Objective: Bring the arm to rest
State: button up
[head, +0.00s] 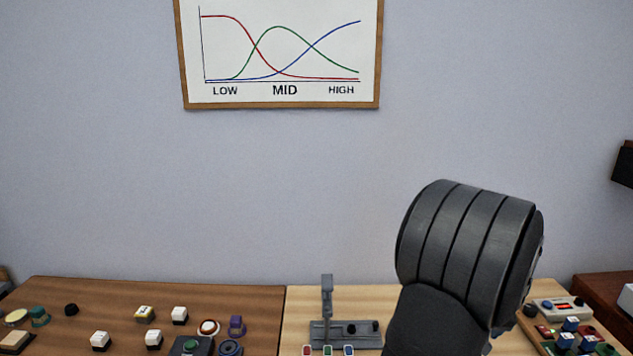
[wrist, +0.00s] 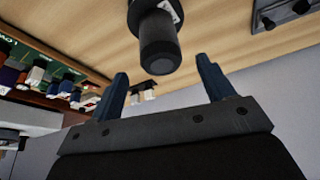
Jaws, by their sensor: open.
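My gripper (wrist: 162,66) shows in the wrist view with its two dark blue fingers spread apart and nothing between them. A dark cylindrical thing (wrist: 158,42) with a pale label lies beyond the gap between the fingertips; I cannot tell how far off it is. In the head view a dark, ribbed link of my arm rises at the lower right, and my gripper does not show there.
In the head view, a brown board (head: 60,290) with several small buttons and knobs lies left. A grey stand (head: 327,300) is on the pale wooden surface (head: 300,294). A small device (head: 560,307) and blocks lie right. A chart (head: 282,45) hangs on the wall.

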jog(key=x, duration=0.7)
jog(key=shift+w+f, duration=0.2)
jog(key=shift+f, duration=0.15)
jog(key=shift+w+d+r, duration=0.15)
jog(key=shift+r, duration=0.05)
notch_tip(320, 180, up, 3)
jog(key=shift+r, duration=0.2)
jog(key=s+d+r, duration=0.4)
jog(key=s+r, duration=0.3)
jog(key=s, duration=0.4)
notch_tip(320, 180, up, 11)
jog(key=w+a+n+y, duration=0.1)
jog(key=w+a+n, duration=0.3)
jog(key=w+a, duration=1.3)
jog(key=shift+w+a+y, duration=0.25)
jog(key=shift+a+y, duration=0.15)
jog(key=shift+a, duration=0.65)
